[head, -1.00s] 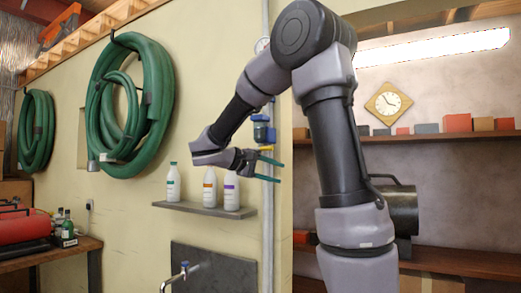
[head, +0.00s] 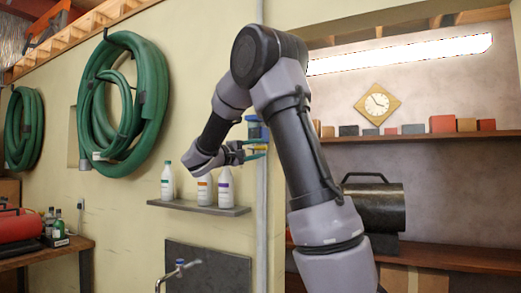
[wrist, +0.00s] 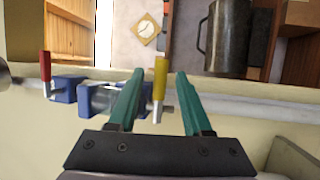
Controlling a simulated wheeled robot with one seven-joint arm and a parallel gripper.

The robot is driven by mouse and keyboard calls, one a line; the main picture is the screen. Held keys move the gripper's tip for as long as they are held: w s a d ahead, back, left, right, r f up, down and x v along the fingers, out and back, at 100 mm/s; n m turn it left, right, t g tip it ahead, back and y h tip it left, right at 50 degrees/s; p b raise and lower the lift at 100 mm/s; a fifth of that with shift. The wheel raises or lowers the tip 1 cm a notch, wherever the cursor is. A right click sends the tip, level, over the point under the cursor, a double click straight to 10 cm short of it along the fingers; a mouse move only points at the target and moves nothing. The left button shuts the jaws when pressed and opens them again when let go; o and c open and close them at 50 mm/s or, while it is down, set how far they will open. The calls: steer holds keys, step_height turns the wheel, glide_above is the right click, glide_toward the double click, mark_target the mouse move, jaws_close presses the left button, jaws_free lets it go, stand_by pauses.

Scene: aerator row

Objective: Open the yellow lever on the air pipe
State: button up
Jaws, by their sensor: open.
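The yellow lever (wrist: 160,80) stands between the two green fingers of my open gripper (wrist: 162,74) in the wrist view. A gap shows on each side of it, and it looks nearer the left finger. The lever joins the grey air pipe (wrist: 235,108), which runs across behind the fingers. In the head view my gripper (head: 260,151) is at the upright pipe (head: 261,205), just below a blue valve body (head: 254,128). The yellow lever is mostly hidden there by the fingers.
A second lever, red (wrist: 45,68), sits on the same pipe beside blue valve bodies (wrist: 100,98). Below my gripper a shelf (head: 200,208) holds bottles (head: 224,188). A tap (head: 179,266) is lower down. Green hoses (head: 155,95) hang left.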

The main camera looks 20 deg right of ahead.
steer(key=shift+w+d+r, duration=0.1)
steer(key=shift+w+d, duration=0.05)
steer(key=shift+d, duration=0.45)
jaws_close()
stand_by(1.1)
